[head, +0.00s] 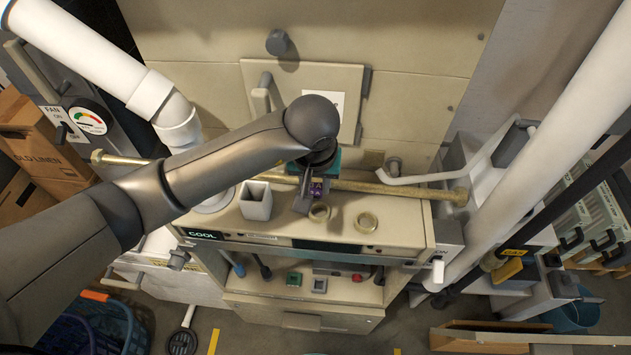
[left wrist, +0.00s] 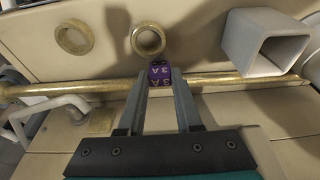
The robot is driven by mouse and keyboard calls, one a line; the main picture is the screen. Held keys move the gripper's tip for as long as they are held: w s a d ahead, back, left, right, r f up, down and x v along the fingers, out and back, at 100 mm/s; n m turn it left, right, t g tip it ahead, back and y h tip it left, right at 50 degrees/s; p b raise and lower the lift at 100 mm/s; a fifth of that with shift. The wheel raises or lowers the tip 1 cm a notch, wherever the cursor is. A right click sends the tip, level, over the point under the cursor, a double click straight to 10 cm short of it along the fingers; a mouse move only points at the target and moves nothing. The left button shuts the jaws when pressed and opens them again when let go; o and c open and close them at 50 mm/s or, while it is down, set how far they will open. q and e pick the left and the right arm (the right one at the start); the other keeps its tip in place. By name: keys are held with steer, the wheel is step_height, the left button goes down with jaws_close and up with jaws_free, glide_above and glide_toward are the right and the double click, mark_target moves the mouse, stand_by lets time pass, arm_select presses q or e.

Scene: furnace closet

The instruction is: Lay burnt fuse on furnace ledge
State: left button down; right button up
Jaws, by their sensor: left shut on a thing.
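A small purple and yellow fuse marked "3 A" (left wrist: 159,73) is between the fingertips of my left gripper (left wrist: 160,80). In the head view the fuse (head: 316,187) shows partly behind the fingers of my left gripper (head: 309,192). That gripper is shut on it, over the beige furnace ledge (head: 398,222) near the brass pipe. I cannot tell whether the fuse touches the ledge. My right gripper is in neither view.
On the ledge are a square grey cup (head: 256,203), two brass rings (head: 320,212) (head: 367,222) and a long brass pipe (head: 385,189). A white pipe (head: 545,150) stands at right. A lower shelf (head: 300,291) holds small items. Bare ledge lies right of the rings.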

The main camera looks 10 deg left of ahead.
arm_select(q)
steer(key=shift+f, duration=0.1)
steer(key=c, duration=0.6)
jaws_free()
steer(key=v, duration=1.2)
